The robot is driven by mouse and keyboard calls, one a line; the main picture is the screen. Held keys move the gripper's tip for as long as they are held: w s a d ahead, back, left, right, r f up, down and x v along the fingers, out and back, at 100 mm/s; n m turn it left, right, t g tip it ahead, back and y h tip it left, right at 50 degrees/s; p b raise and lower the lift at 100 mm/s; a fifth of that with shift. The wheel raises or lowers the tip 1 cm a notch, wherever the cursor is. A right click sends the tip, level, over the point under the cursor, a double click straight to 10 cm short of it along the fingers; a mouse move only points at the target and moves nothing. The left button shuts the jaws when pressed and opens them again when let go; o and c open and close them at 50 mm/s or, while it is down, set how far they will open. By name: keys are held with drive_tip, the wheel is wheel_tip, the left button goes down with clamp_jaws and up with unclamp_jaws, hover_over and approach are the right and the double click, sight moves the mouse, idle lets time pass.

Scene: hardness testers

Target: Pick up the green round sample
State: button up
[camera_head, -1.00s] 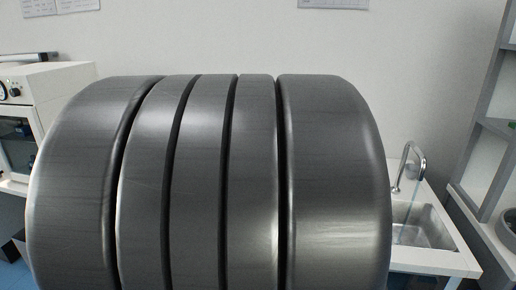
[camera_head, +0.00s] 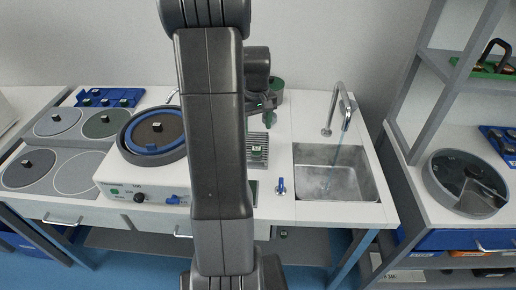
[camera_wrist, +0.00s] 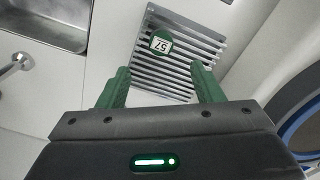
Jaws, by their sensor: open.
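The green round sample (camera_wrist: 160,42) lies on a slatted metal grate (camera_wrist: 151,78) in the wrist view. It has a white label with the number 57, upside down there. My gripper (camera_wrist: 161,76) has green fingers, spread apart with nothing between them. The sample shows beyond the fingertips, roughly in line with the gap. In the head view my gripper (camera_head: 264,112) hangs near the grate (camera_head: 258,161), partly behind my arm. The sample (camera_head: 256,149) looks small there.
A sink with a tap (camera_head: 335,172) is right of the grate. A round polishing machine (camera_head: 150,172) and several disc plates (camera_head: 57,122) are left. A blue rack (camera_head: 110,97) holds several samples at the back left. Shelving (camera_head: 468,90) stands at right.

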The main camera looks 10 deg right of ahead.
sight(257, 148)
wheel_tip(257, 148, down, 3)
drive_tip(key=shift+f, duration=0.1)
drive_tip(key=shift+s+f+p, duration=0.1)
drive_tip(key=shift+f+p, duration=0.25)
drive_tip(key=shift+f, duration=2.6)
clamp_jaws()
drive_tip(key=shift+r, duration=0.15)
wheel_tip(257, 148, up, 10)
